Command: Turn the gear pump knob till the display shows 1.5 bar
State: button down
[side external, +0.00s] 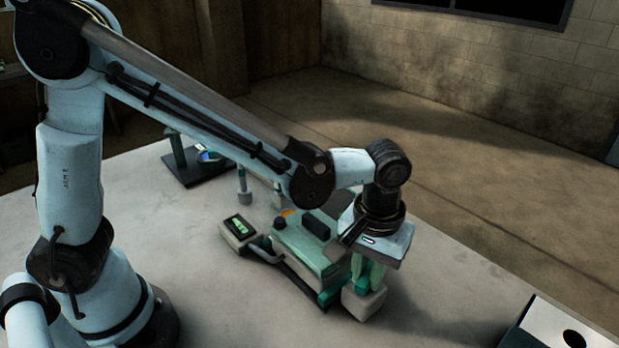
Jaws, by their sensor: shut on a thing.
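The gear pump (311,248) is a pale green and grey unit on the table, with a black block on top and teal parts at its front end. A small display box (239,229) with a lit green screen stands at its left; its digits are too small to read. My gripper (364,282) points down at the pump's right end, its green fingers shut on what seems to be the knob. The knob itself is mostly hidden by the fingers. A pale block (364,303) sits just below the fingertips.
A dark stand with a green post (185,160) is at the back left of the table (440,290). A small grey upright part (244,190) stands behind the pump. A white plate with a dark hole (560,335) lies at the lower right.

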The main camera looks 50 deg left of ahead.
jog(key=shift+m, duration=0.9)
jog(key=m, duration=0.3)
jog(key=c, duration=1)
grip_release()
jog(key=shift+c, duration=0.2)
jog(key=shift+r, duration=2.75)
notch_tip(320, 180, up, 4)
